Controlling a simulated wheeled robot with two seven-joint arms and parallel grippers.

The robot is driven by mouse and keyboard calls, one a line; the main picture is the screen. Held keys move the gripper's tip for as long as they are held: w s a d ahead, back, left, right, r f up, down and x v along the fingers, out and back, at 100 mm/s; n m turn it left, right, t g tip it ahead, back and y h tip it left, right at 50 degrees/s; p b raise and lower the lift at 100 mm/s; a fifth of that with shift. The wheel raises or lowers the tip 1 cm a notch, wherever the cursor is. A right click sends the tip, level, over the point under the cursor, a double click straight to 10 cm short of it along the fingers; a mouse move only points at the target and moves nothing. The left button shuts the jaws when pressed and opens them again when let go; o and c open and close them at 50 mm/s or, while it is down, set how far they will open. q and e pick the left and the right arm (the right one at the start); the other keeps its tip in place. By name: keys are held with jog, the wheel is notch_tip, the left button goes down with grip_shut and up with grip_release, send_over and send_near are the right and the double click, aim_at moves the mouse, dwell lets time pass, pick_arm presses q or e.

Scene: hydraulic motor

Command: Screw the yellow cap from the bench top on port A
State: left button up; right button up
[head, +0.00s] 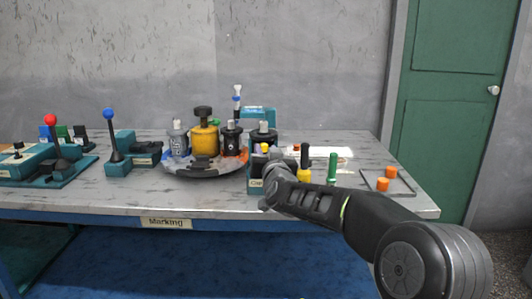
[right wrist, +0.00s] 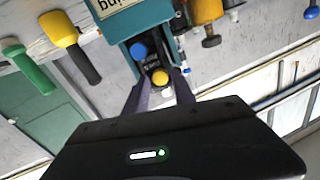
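A small yellow cap (right wrist: 160,77) shows in the right wrist view in a dark holder at the teal box, beside a blue cap (right wrist: 138,51). My right gripper (right wrist: 160,82) is open, with its two fingers on either side of the yellow cap and gaps showing between. I cannot tell how deep the fingertips are. In the head view my right arm reaches over the bench front and partly hides the teal box (head: 254,183). A yellow motor unit (head: 205,138) stands on a round turntable (head: 200,171); port A cannot be made out. My left gripper is not in view.
A yellow-headed mallet (head: 304,176) and a green one (head: 332,168) stand right of the box. Orange pieces (head: 391,172) lie at the right end. Lever units with a blue knob (head: 108,113) and a red knob (head: 50,119) stand left. The front right bench top is mostly free.

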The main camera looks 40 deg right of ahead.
jog(key=shift+f, duration=0.1)
dwell(0.3)
jog(key=shift+n+p, duration=0.3)
jog(key=shift+p, duration=0.1)
jog(key=n+p, duration=0.7)
jog(key=n, duration=0.1)
jog(key=shift+r, duration=0.4)
jog(key=shift+f+n+p, duration=0.2)
jog(key=shift+n+p, duration=0.3)
jog(key=shift+n, duration=0.2)
jog(key=shift+f, duration=0.15)
jog(key=shift+f+b, duration=0.1)
jog(key=shift+b, duration=0.2)
jog(key=shift+c, duration=0.4)
